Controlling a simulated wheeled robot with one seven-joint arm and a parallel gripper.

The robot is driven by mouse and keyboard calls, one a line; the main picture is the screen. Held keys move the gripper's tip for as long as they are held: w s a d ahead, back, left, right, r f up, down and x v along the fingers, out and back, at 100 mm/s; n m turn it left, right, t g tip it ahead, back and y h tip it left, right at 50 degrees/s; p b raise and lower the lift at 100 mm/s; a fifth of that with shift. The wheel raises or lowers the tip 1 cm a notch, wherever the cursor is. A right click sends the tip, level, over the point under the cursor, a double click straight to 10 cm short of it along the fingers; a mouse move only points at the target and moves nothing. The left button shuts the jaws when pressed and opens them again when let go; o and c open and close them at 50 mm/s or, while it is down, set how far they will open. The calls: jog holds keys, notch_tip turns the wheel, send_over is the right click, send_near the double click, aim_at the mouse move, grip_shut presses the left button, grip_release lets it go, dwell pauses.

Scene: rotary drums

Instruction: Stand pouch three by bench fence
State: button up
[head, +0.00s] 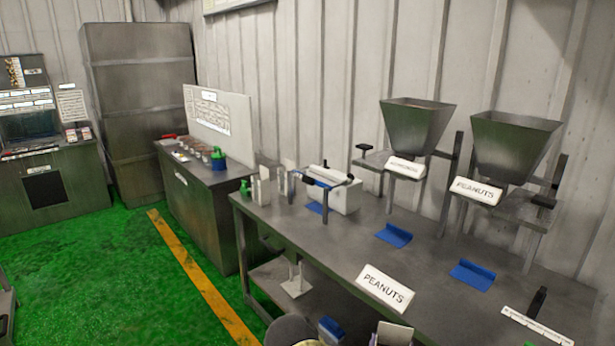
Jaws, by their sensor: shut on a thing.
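A pale pouch (395,331) shows at the bottom edge of the head view, in front of the bench. Dark parts of my gripper (392,342) show on either side of it, shut on it. Most of the gripper and the pouch's lower part are cut off by the frame. The metal bench (330,248) runs from centre to lower right. Several small pale upright pieces (265,187) stand at its far left end; I cannot tell which are pouches and which are the fence.
Blue pieces (394,235) and a PEANUTS sign (385,288) lie on the bench. Two hoppers (418,122) stand along the wall side. The bench top between sign and box is clear. Green floor (130,270) is open at left.

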jog(key=s+a+f+n+y, duration=0.3)
jog(key=a+f+y, duration=0.1)
jog(key=a, duration=0.3)
jog(key=shift+s+n+t+y, duration=0.3)
jog(key=shift+s+n+y, duration=0.1)
jog(key=shift+y, duration=0.4)
jog(key=s+f, duration=0.4)
jog(key=f, duration=0.1)
jog(key=shift+f, duration=0.2)
jog(key=shift+s+a, duration=0.1)
dwell(1.3)
dwell(0.9)
